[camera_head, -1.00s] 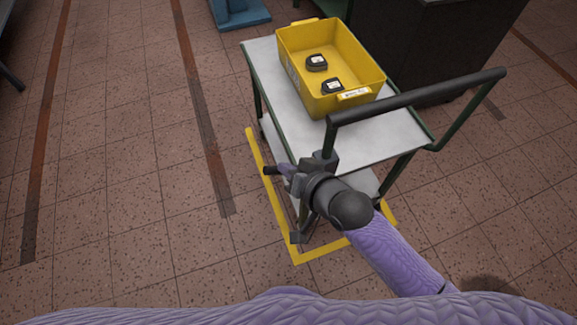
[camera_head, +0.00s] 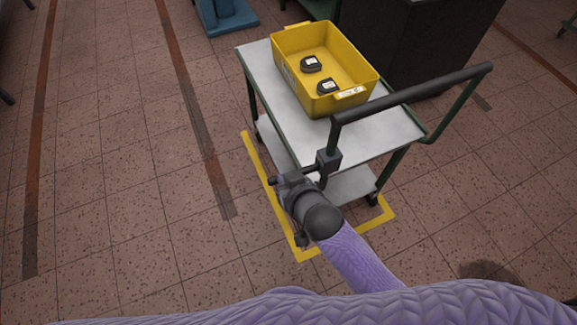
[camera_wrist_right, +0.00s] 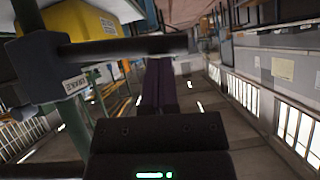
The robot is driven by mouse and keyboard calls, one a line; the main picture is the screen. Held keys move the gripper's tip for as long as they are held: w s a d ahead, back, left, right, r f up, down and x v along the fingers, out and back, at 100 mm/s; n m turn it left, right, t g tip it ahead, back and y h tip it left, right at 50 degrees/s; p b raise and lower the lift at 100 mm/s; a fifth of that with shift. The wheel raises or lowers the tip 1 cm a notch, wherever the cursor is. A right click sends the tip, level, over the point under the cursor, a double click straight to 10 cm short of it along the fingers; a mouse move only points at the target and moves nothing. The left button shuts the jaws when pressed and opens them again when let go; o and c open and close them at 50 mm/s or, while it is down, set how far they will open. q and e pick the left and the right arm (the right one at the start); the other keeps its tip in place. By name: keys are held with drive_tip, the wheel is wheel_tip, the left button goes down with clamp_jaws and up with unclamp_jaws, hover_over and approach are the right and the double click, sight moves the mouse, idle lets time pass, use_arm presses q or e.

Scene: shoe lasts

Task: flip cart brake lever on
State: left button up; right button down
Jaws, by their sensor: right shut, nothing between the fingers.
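The cart (camera_head: 388,136) has grey shelves, a green frame and a dark push bar. At the bar's near lower end is a dark bracket (camera_head: 328,160); it also shows in the wrist view (camera_wrist_right: 42,66) with a label reading "BRAKE" (camera_wrist_right: 75,83). The dark brake lever (camera_wrist_right: 120,48) sticks out sideways from the bracket, roughly level in the wrist view. My right gripper (camera_wrist_right: 159,72) is shut and empty, its fingertips close by the lever; I cannot tell whether they touch it. In the head view, my wrist partly hides the fingers and lever. My left gripper is out of view.
A yellow bin (camera_head: 290,75) holding two dark items (camera_head: 311,64) stands on the cart's top shelf. Yellow tape (camera_head: 265,170) marks the floor around the cart. A dark cabinet (camera_head: 415,45) stands behind it. Floor to the left is open.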

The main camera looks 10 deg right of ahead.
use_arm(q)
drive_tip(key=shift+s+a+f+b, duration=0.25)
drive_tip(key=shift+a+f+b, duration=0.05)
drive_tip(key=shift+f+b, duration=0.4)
use_arm(e)
drive_tip(key=f, duration=0.2)
drive_tip(key=f+h, duration=0.1)
drive_tip(key=f, duration=0.1)
drive_tip(key=shift+s+a+n, duration=0.1)
drive_tip(key=shift+a+n, duration=0.3)
drive_tip(key=shift+s+f, duration=0.1)
